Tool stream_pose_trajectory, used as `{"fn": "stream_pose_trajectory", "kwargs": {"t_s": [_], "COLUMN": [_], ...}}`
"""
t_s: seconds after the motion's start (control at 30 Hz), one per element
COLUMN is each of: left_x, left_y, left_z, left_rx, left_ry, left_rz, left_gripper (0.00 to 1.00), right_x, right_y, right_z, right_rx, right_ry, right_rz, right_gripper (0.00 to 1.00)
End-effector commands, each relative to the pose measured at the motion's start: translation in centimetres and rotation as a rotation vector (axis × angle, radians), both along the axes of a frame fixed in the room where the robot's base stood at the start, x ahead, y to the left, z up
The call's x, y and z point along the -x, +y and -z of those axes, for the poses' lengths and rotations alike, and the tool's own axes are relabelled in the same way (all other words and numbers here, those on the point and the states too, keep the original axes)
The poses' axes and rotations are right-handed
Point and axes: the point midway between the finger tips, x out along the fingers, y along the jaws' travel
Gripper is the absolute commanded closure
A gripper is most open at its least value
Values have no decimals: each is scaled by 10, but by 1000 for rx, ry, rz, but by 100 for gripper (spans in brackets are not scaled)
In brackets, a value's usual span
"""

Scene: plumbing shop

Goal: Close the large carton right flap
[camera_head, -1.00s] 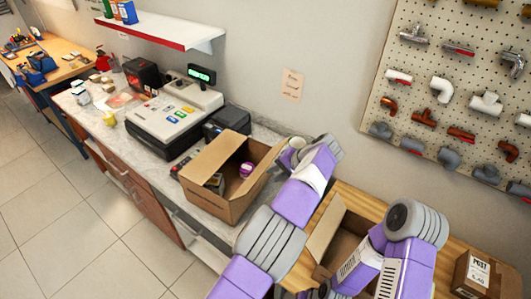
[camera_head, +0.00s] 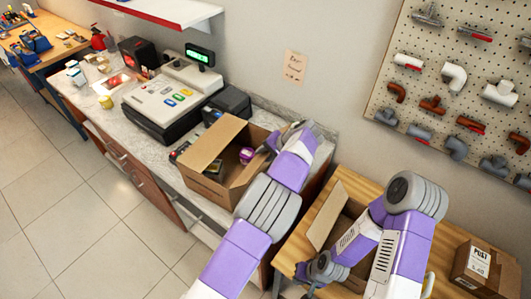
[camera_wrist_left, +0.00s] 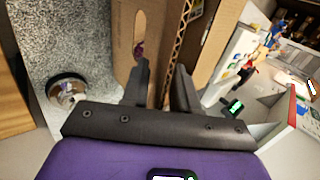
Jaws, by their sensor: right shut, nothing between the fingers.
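An open brown carton (camera_head: 208,188) stands on the grey counter, with a flap (camera_head: 212,145) raised along its left side. My left gripper (camera_head: 272,142) is at the carton's right rear side, partly hidden by its own wrist. In the left wrist view its two fingers (camera_wrist_left: 163,72) are apart, with a corrugated cardboard edge (camera_wrist_left: 174,48) showing between and beyond them; contact cannot be told. A second open carton on the wooden table has a raised left flap (camera_head: 325,214). My right gripper (camera_head: 314,279) is low beside that carton, shut and empty, its fingertips hard to see.
A purple roll (camera_head: 246,155) lies in the counter carton. A cash register (camera_head: 168,105) and a black device (camera_head: 227,102) stand left of it. A small closed box (camera_head: 474,268) is on the wooden table (camera_head: 448,240) at right. A pegboard of pipe fittings (camera_head: 400,100) hangs behind.

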Motion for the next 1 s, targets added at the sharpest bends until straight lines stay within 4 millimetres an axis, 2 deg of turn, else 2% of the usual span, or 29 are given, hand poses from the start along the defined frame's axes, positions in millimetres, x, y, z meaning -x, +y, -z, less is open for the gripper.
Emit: {"fn": "stream_pose_trajectory", "kwargs": {"t_s": [0.17, 0.3, 0.37, 1.0], "left_x": [0, 0, 0, 0], "left_y": [0, 0, 0, -1], "left_z": [0, 0, 0, 0], "left_rx": [0, 0, 0, 0], "left_ry": [0, 0, 0, -1], "left_rz": [0, 0, 0, 1], "left_gripper": [71, 93, 100, 100], "right_x": [0, 0, 0, 0], "right_y": [0, 0, 0, 0], "right_z": [0, 0, 0, 0], "right_rx": [0, 0, 0, 0], "right_ry": [0, 0, 0, 0], "right_rz": [0, 0, 0, 0], "right_gripper": [100, 100, 100, 100]}}
